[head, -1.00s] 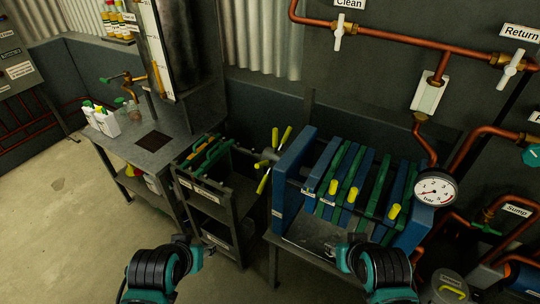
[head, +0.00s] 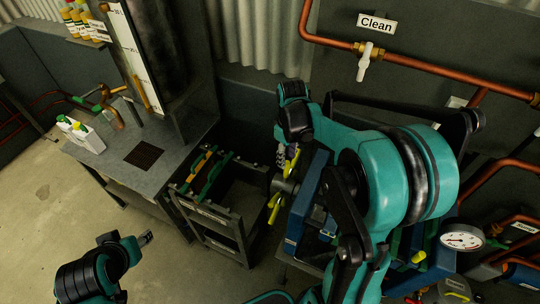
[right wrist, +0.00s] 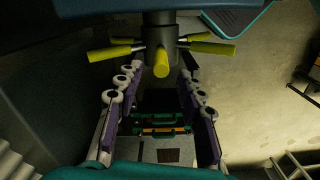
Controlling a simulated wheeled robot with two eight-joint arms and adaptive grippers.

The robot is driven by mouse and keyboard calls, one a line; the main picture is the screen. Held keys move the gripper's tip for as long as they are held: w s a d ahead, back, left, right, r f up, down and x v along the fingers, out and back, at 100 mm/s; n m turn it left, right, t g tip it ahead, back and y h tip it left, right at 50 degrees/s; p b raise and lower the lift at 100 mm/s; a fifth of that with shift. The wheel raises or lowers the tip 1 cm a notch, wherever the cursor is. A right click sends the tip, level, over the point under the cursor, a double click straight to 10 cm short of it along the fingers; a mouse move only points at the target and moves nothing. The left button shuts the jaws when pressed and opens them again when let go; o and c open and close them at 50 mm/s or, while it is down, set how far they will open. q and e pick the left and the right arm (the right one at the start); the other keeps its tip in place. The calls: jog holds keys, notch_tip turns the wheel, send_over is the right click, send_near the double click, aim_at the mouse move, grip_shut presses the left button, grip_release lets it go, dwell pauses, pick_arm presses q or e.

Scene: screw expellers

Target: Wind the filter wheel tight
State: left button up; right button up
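The filter wheel (head: 274,201) has a grey hub and yellow-tipped spokes and stands at the left end of the blue filter press (head: 298,215). My right arm hides part of the wheel and most of the press in the head view. My right gripper (head: 283,156) is at the wheel's upper side. In the right wrist view the right gripper (right wrist: 161,72) is open, its fingers on either side of one yellow handle (right wrist: 161,60) pointing towards the camera; contact cannot be told. My left gripper (head: 146,239) is at the lower left, away from the wheel; its opening is unclear.
A dark rack (head: 212,215) with green and orange plates stands just left of the wheel. A grey bench (head: 183,148) with bottles is further left. A pressure gauge (head: 462,239) and copper pipes (head: 430,69) are at the right. The floor at left is clear.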

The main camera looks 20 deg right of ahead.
aim_at(286, 170)
notch_tip(286, 170, down, 8)
jog(key=shift+s+r+b, duration=0.15)
jog(key=shift+r+b, duration=0.05)
jog(key=shift+b, duration=0.55)
grip_shut()
